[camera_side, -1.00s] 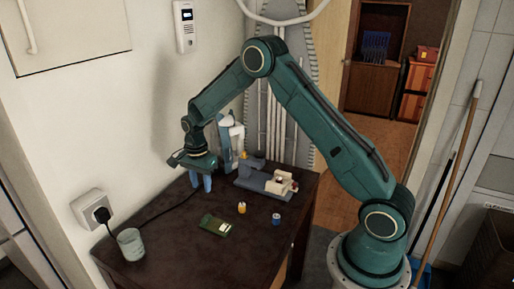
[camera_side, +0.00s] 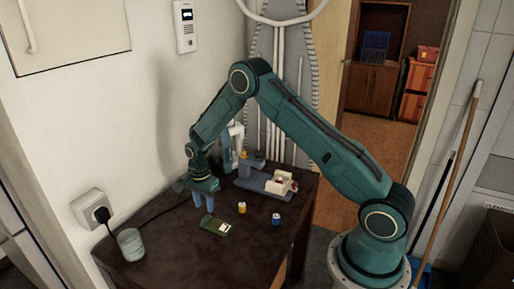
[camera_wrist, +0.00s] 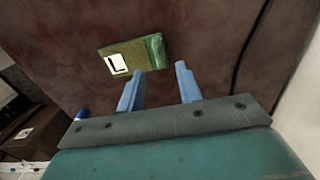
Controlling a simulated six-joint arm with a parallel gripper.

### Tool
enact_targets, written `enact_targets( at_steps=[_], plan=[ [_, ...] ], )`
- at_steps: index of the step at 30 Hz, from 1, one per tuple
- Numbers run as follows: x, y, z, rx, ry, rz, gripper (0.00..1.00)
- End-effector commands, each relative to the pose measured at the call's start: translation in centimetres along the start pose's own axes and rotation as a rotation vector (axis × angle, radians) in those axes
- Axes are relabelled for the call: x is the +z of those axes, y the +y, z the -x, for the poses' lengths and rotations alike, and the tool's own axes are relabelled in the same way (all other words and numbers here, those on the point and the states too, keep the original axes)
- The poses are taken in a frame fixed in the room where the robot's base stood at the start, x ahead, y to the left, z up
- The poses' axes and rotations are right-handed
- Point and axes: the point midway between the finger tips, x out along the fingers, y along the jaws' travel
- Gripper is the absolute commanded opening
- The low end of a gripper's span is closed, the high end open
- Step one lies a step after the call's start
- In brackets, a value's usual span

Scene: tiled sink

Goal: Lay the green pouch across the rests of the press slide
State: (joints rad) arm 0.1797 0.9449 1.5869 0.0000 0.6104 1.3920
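The green pouch (camera_side: 212,226) lies flat on the dark table, with a white label at one end. It also shows in the wrist view (camera_wrist: 137,55), just beyond my fingertips. My gripper (camera_side: 204,207) points down above the table beside the pouch's far end. In the wrist view its two blue fingers (camera_wrist: 160,70) are apart with nothing between them. The press slide (camera_side: 250,181) is a grey-blue base farther back on the table, with a cream block (camera_side: 279,183) at its right end. Its rests are too small to make out.
A glass (camera_side: 130,244) stands at the table's left corner. A black cable runs from the wall socket (camera_side: 93,208) along the table's wall side.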

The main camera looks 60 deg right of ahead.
Motion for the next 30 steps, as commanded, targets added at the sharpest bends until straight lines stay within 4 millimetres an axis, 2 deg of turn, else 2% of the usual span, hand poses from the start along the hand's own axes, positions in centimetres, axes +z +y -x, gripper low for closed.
enact_targets(
  at_steps=[6,12,29,30],
  plan=[
    [0.2,0.2,-2.5,0.002,0.000,0.001,0.35],
    [0.2,0.1,-4.2,0.001,0.000,0.000,0.35],
    [0.2,0.1,-4.4,-0.001,0.000,0.000,0.35],
    [0.2,0.1,-4.4,-0.001,0.000,0.000,0.28]
  ],
)
